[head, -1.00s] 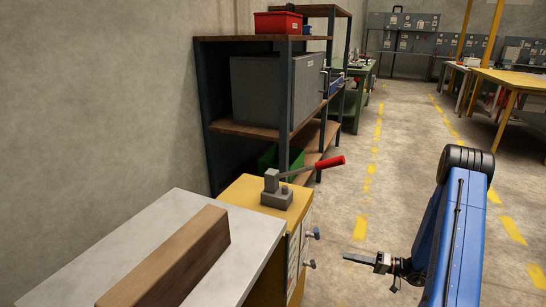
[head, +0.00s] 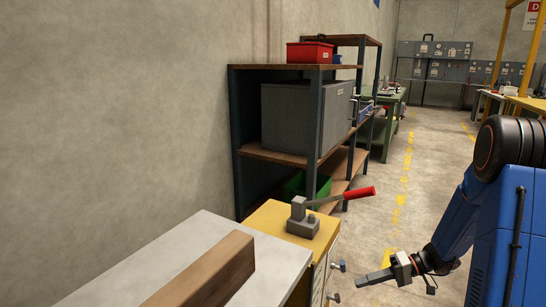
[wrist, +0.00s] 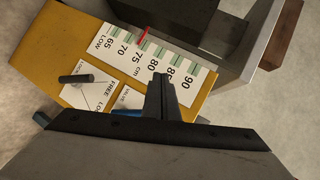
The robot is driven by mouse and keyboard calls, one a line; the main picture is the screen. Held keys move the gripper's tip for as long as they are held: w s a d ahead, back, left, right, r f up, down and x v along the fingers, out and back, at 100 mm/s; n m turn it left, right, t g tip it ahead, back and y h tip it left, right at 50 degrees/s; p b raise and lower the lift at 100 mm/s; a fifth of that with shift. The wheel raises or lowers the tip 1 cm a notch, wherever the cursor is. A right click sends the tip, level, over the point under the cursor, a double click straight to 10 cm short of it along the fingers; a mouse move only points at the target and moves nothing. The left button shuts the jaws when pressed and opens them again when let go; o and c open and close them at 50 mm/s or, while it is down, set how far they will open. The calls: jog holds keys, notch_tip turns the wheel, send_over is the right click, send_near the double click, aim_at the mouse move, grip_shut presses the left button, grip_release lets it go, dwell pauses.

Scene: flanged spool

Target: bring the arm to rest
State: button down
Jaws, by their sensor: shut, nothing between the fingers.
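My gripper (head: 362,281) is at the end of my blue arm, low over the floor, to the right of the yellow cabinet (head: 270,215). Its fingers point left in the head view. In the wrist view my gripper (wrist: 161,80) has its fingers together with nothing between them. Beyond them is the yellow cabinet's face (wrist: 62,38), with a scale label (wrist: 150,60) marked in cm and a dark knob (wrist: 76,79). The gripper appears apart from the cabinet. No flanged spool can be made out.
A pale-topped bench (head: 150,255) with a wooden beam (head: 205,272) stands at lower left. A grey press with a red handle (head: 345,193) sits on the cabinet. Shelving (head: 235,120) stands behind it against the wall. The floor aisle (head: 425,170) is open.

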jog(key=s+r+m+t+h, duration=0.1)
jog(key=s+r+t+h, duration=0.1)
jog(key=s+r+h, duration=0.4)
jog(key=s+r+m+t+h, duration=0.1)
jog(key=s+r+t+h, duration=0.1)
jog(key=s+r+h, duration=0.5)
jog(key=shift+s+a+r+t+h, duration=0.15)
jog(key=shift+s+r, duration=1.35)
jog(key=shift+s, duration=1.9)
jog(key=shift+s+a+r+t+h, duration=0.15)
jog(key=shift+s+r, duration=1.35)
jog(key=shift+s, duration=1.9)
